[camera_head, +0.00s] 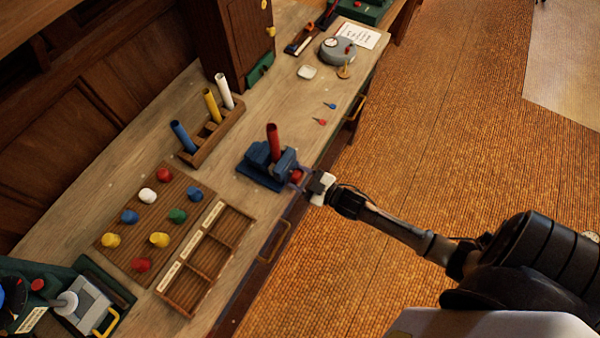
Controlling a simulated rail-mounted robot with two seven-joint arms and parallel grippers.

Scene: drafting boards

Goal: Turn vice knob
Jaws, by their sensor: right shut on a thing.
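A blue vice (262,172) stands on the workbench near its front edge. A red tube (273,142) stands upright in the vice, between its jaws. The red vice knob (297,175) is on the vice's right side, facing the bench edge. My right gripper (304,181) reaches in from the right and is shut on the knob. Its fingers partly cover the knob. My left gripper does not show.
A wooden rack (215,137) with blue, yellow and white tubes stands behind the vice. A board with coloured knobs (187,207) and a divided wooden tray (191,290) lie to the left. Small screwdrivers (320,122) and a grey round device (338,51) lie farther up the bench.

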